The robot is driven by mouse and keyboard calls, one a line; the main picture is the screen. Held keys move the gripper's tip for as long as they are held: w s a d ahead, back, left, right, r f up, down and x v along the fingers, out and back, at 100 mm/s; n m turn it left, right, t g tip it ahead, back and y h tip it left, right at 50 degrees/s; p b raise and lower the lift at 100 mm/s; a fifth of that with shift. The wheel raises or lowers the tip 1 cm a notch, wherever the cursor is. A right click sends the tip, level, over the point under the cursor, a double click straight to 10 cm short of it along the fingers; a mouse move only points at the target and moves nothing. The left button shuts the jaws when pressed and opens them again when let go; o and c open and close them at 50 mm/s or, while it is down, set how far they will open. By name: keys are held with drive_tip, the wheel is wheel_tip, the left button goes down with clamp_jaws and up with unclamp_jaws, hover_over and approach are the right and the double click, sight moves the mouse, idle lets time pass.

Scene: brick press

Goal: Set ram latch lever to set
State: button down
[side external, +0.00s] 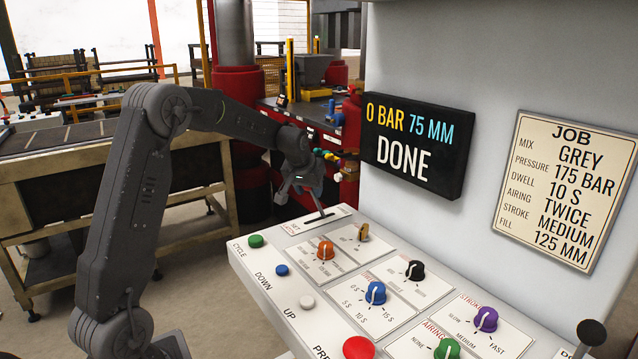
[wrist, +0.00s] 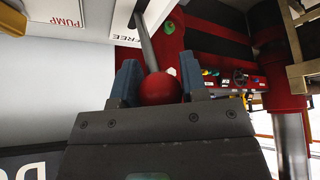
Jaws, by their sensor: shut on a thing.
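The ram latch lever is a metal rod (wrist: 147,45) with a red ball knob (wrist: 160,89) in the wrist view. My gripper (wrist: 159,80) is shut on the red knob, with one blue-grey finger on each side of it. In the side view my gripper (side external: 301,187) is over the far end of the control panel, where the lever rod (side external: 316,205) rises from its plate. My gripper hides the knob there. A FREE label (wrist: 128,40) shows beside the rod in the wrist view. I cannot tell the lever's exact setting.
The sloping control panel (side external: 262,268) carries several coloured knobs and push buttons close to the lever. A display (side external: 417,146) reading DONE and a JOB card (side external: 565,190) are on the wall behind. A workbench (side external: 90,185) stands to the left.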

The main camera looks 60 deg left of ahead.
drive_tip(key=shift+s+f, duration=0.4)
drive_tip(key=shift+s, duration=0.25)
drive_tip(key=shift+s+f, duration=0.35)
drive_tip(key=shift+s, duration=0.25)
drive_tip(key=shift+s+f, duration=0.7)
drive_tip(key=c, duration=0.9)
unclamp_jaws()
drive_tip(key=shift+a, duration=0.1)
drive_tip(key=shift+o, duration=1.1)
drive_tip(key=shift+w+r, duration=0.1)
drive_tip(key=shift+r, duration=0.05)
drive_tip(key=shift+r, duration=0.1)
